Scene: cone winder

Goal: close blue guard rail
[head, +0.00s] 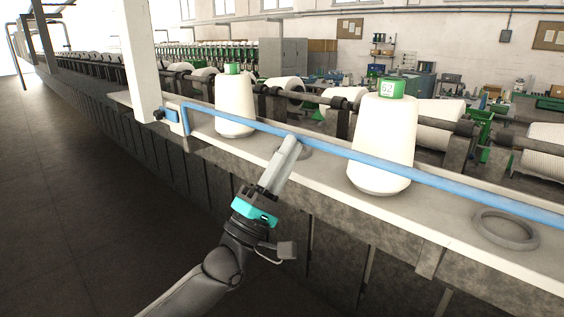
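The blue guard rail (318,142) runs across the front of the machine. It goes from a blue bent end (184,120) at the white post down to the right picture edge. It passes in front of two white yarn cones, above the light ledge. My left gripper (292,140) reaches up from below, with its grey fingertips at the rail's lower edge between the two cones. I cannot tell whether it touches the rail. The fingers overlap in this view, so their opening is hidden. My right gripper is not in view.
One cone (234,108) stands left of the gripper and a larger one (383,145) right of it. An empty grey ring (505,229) sits on the ledge (440,216) at right. A white post (139,60) rises at left. The dark floor at left is clear.

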